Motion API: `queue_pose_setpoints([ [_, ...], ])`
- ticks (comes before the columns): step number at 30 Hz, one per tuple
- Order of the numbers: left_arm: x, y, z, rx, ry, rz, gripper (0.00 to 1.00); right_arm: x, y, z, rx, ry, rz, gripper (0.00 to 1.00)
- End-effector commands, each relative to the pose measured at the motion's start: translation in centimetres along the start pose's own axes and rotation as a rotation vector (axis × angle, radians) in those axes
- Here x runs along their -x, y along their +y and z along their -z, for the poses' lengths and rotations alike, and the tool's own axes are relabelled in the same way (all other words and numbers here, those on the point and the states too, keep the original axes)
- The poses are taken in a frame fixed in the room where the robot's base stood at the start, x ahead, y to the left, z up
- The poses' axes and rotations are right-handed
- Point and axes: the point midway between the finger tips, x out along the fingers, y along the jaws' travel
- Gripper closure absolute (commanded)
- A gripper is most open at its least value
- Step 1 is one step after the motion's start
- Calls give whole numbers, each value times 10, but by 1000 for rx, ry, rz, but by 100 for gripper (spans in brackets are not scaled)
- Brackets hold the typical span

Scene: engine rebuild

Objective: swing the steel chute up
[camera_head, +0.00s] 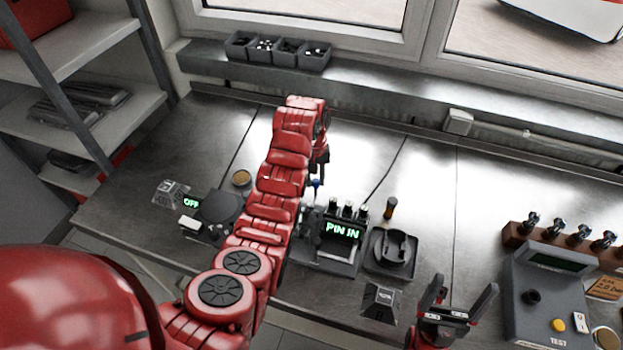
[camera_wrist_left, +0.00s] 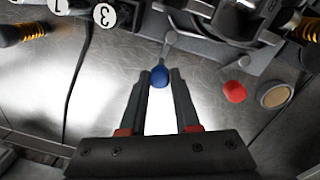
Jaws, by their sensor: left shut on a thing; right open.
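My left gripper (camera_wrist_left: 159,80) is shut on a blue knob (camera_wrist_left: 159,74) at the end of a thin steel rod (camera_wrist_left: 168,48). In the head view the blue knob (camera_head: 316,184) shows just below my left gripper (camera_head: 318,168), beside the dark machine with the "PIN IN" display (camera_head: 342,231). A grey metal channel-like part (camera_wrist_left: 215,42) runs past the rod in the left wrist view; I cannot tell for sure whether it is the steel chute. My left arm hides part of the machine in the head view. My right gripper (camera_head: 464,290) is open and empty at the bench's front.
A red knob (camera_wrist_left: 234,91) and a round tin (camera_wrist_left: 274,95) lie right of the left gripper. A round dark fixture (camera_head: 392,250) stands right of the machine. A grey test box (camera_head: 547,300) stands at far right. The bench behind the machine is clear.

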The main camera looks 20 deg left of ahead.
Motion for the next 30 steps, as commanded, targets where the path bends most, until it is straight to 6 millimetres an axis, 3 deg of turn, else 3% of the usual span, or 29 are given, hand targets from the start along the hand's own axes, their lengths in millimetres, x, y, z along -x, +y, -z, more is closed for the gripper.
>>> queue_pose_setpoints([
  [15, 0, 14, -11, -442, -22, 0, 100, -10, 0, 2, 0, 0, 0, 14],
  [30, -1, 18, -17, -625, -31, -1, 100, -15, 1, 2, 0, 0, 0, 14],
])
